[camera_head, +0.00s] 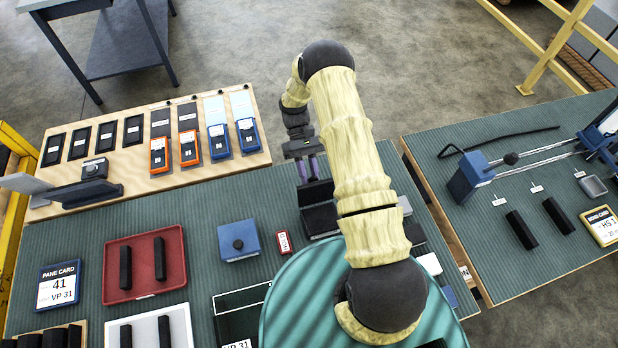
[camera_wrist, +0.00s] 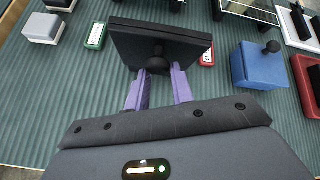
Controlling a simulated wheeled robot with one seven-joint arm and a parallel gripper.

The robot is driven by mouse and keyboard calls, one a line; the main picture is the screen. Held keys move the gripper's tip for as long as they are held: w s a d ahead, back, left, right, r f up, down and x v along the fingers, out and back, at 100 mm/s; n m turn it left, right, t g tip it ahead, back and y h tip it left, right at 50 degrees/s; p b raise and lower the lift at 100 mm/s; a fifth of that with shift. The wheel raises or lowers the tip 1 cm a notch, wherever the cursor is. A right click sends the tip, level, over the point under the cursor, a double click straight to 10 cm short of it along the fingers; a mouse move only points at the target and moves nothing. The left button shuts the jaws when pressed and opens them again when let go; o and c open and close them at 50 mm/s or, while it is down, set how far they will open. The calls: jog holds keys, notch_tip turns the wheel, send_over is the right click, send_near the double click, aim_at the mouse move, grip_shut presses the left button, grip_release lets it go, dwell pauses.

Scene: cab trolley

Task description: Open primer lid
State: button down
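The primer lid (camera_wrist: 190,46) is a dark flat panel with a round black knob (camera_wrist: 158,66) on its face, seen in the wrist view. The panel looks tilted up rather than flat. In the head view the dark panel (camera_head: 316,190) stands above a dark box (camera_head: 320,219), partly hidden by my arm. My gripper (camera_wrist: 160,80) has purple fingers on either side of the knob, with no clear gap to it. It also shows in the head view (camera_head: 308,170), at the panel's far side. The hinge is hidden.
A blue box with a knob (camera_head: 239,241), a small red-edged tag (camera_head: 284,242) and a red tray (camera_head: 115,284) are left of the box. A wooden board (camera_head: 215,172) with orange and blue devices is behind. A second bench (camera_head: 530,250) is right, past a gap.

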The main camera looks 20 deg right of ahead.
jog(key=shift+w+d+f, duration=0.2)
jog(key=shift+d+f, duration=0.15)
jog(key=c, duration=1.5)
grip_release()
jog(key=shift+d+r, duration=0.1)
jog(key=shift+d, duration=0.05)
jog(key=o, duration=0.3)
jog(key=shift+w, duration=0.1)
jog(key=shift+o, duration=0.2)
jog(key=shift+r, duration=0.1)
jog(key=b+v, duration=0.4)
jog(key=v, duration=0.7)
jog(key=shift+w+r, duration=0.25)
jog(key=shift+c, duration=0.5)
